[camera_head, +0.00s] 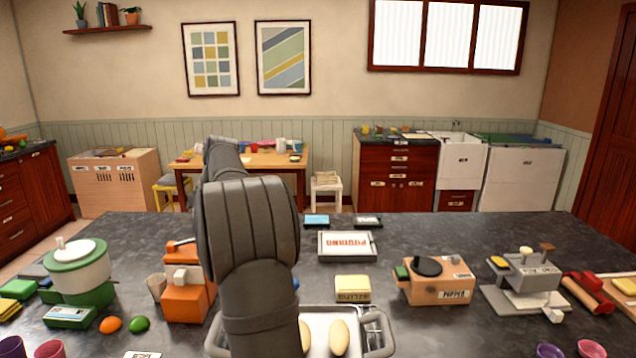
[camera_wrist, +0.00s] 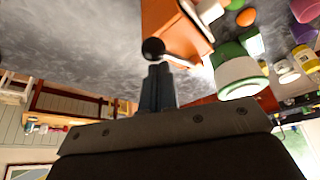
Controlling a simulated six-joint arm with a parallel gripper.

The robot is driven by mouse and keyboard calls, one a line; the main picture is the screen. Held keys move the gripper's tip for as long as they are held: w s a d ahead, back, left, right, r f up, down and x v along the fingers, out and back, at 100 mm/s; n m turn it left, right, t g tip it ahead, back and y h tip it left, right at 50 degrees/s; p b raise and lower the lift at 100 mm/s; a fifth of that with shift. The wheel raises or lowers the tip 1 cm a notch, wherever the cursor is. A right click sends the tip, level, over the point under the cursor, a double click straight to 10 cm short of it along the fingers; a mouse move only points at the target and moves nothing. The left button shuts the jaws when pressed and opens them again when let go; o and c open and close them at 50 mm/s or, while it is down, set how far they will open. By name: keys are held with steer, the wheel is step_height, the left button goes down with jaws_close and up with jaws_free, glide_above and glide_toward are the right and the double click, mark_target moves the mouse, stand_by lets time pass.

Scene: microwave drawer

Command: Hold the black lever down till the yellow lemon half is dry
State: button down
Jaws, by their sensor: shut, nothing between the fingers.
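An orange press-like machine (camera_head: 185,300) stands left of my arm on the dark worktop; it also shows in the wrist view (camera_wrist: 170,28). A round black knob (camera_wrist: 153,49), which looks like the end of the black lever, is beside the orange machine in the wrist view. My gripper (camera_wrist: 158,68) is shut and empty, its fingertips right at the knob; whether they touch it I cannot tell. In the head view my arm hides the gripper, the knob and part of the machine. I cannot make out the yellow lemon half in either view.
A green-and-white round machine (camera_head: 80,272), an orange fruit (camera_head: 110,325) and a green fruit (camera_head: 139,324) are on the left. A metal tray (camera_head: 378,340) with pale oval items lies in front. A wooden box machine (camera_head: 437,283) is on the right.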

step_height(320, 180, up, 8)
stand_by(0.8)
steer(key=shift+f, duration=3.2)
steer(key=shift+r, duration=1.2)
steer(key=shift+f, duration=1.2)
stand_by(0.6)
